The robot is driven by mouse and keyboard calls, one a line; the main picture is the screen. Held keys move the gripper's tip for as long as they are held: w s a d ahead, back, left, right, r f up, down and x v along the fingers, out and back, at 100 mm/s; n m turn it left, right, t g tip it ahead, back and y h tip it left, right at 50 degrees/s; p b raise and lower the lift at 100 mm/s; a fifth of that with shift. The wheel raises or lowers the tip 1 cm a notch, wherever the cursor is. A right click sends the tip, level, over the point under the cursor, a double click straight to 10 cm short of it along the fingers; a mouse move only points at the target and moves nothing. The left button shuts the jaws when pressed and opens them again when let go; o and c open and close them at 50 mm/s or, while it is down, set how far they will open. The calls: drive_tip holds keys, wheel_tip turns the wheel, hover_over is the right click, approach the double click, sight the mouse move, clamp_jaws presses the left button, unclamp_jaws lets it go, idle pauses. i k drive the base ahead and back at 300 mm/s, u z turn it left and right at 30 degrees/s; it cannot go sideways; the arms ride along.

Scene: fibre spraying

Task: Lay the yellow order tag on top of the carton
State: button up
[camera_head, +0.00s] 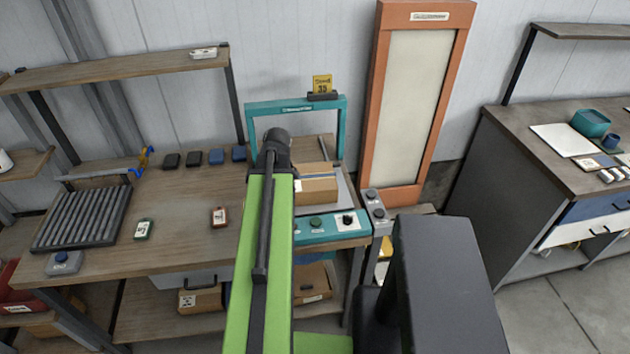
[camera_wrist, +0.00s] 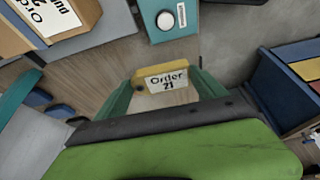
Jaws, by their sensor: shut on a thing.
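The yellow order tag (camera_wrist: 182,75), with a white label reading "Order 21", is held between the green fingers of my gripper (camera_wrist: 163,84) in the wrist view. The carton (camera_head: 318,190) is a brown box under the teal frame in the head view, partly hidden by my arm. It also shows in the wrist view (camera_wrist: 12,40) at the upper left, with a white order label on its face. The tag is apart from the carton in the picture. My gripper and the tag are hidden behind my arm in the head view.
The teal frame (camera_head: 262,107) stands around the carton, with a teal control panel (camera_head: 330,228) in front. A green tag (camera_head: 144,229) and a red tag (camera_head: 219,217) lie on the wooden bench (camera_head: 180,250). A tall orange-framed panel (camera_head: 408,105) stands to the right.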

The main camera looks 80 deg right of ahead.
sight(306, 177)
drive_tip(key=z, duration=3.55)
drive_tip(key=i, duration=0.1)
drive_tip(key=u, duration=2.65)
